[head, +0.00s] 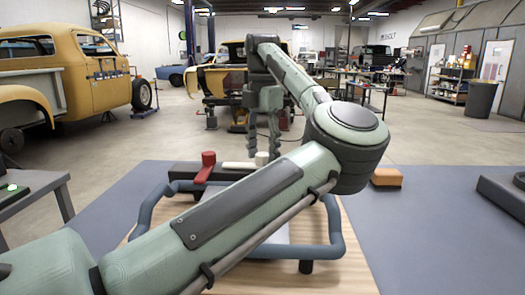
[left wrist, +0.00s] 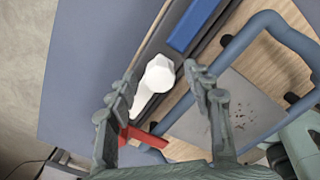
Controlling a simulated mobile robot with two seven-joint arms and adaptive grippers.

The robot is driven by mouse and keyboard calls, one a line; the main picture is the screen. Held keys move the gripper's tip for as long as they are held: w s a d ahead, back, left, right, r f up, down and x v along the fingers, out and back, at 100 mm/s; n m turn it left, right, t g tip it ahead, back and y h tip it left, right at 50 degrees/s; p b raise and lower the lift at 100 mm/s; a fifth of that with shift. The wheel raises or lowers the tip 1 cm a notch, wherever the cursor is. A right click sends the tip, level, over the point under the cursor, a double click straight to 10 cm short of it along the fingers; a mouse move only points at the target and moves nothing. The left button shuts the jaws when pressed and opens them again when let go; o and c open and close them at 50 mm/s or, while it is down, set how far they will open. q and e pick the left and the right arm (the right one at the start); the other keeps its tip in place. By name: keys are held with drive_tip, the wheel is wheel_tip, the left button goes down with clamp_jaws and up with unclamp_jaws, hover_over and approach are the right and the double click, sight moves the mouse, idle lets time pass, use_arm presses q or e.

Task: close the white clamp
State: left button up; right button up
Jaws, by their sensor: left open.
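The white clamp (head: 238,165) is on a dark bar (head: 182,169) beyond the blue tube frame, beside a red clamp (head: 207,168). In the left wrist view the white clamp (left wrist: 158,76) has a round end lying between my finger lines, and the red clamp (left wrist: 143,137) is near the left finger. My left gripper (head: 263,154) is open, pointing down just right of and above the white clamp. It also shows in the left wrist view (left wrist: 160,72) with nothing gripped. I cannot tell whether it touches the clamp. My right gripper is not in view.
A blue clamp (left wrist: 194,24) is farther along the bar. The blue tube frame (head: 336,222) stands on a wooden board (head: 345,270), partly hidden by my left arm. An orange block (head: 386,177) lies at right on the grey tabletop (head: 430,225), which has free room.

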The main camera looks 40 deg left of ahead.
use_arm(q)
drive_tip(key=shift+c, duration=0.6)
drive_tip(key=shift+c, duration=1.2)
clamp_jaws()
